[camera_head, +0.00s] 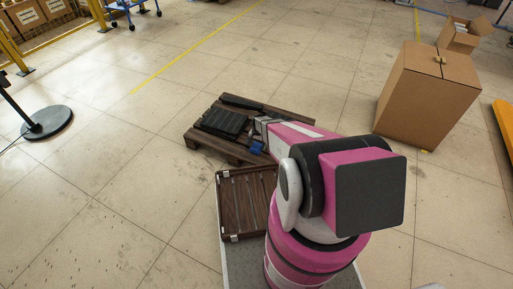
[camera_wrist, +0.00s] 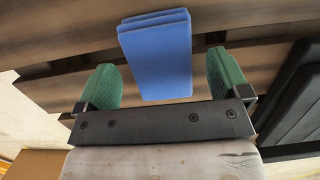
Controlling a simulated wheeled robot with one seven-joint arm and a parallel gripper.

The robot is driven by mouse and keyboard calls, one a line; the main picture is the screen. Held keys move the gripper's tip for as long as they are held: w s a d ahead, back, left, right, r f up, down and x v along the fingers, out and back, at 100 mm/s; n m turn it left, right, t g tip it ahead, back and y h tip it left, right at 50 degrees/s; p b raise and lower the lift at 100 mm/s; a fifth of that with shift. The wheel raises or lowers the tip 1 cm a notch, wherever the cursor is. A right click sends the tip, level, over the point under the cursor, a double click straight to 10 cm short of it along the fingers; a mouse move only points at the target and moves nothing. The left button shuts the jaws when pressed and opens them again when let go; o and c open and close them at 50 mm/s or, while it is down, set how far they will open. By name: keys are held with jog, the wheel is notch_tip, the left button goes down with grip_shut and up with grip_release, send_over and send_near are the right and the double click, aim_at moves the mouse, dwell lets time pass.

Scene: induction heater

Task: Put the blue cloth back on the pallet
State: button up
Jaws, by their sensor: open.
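The blue cloth (camera_wrist: 157,58) is a folded, layered block lying on the wooden pallet (camera_wrist: 225,62) in the wrist view. It lies between and beyond the green fingers of my gripper (camera_wrist: 163,85), with a gap on each side. My gripper is open and nothing is held. In the head view a small part of the blue cloth (camera_head: 257,147) shows at the pallet's front edge, beside the end of my arm. The pallet (camera_head: 213,145) lies on the floor; my arm hides its right part.
A black case (camera_head: 224,123) lies on the pallet; its dark edge also shows at the right of the wrist view (camera_wrist: 295,110). A slatted wooden crate (camera_head: 246,205) is nearer me. A cardboard box (camera_head: 425,100) stands to the right. The floor left of the pallet is free.

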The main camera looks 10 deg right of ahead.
notch_tip(320, 180, up, 10)
jog(key=w, duration=0.1)
notch_tip(320, 180, up, 15)
jog(key=n, duration=0.3)
send_over(258, 144)
jog(key=s, duration=0.9)
jog(key=s+r+n+t+h, duration=0.1)
jog(key=s+r+n, duration=0.3)
jog(key=s+r, duration=0.9)
notch_tip(258, 144, up, 2)
jog(key=shift+a+r, duration=0.25)
jog(key=shift+a, duration=0.1)
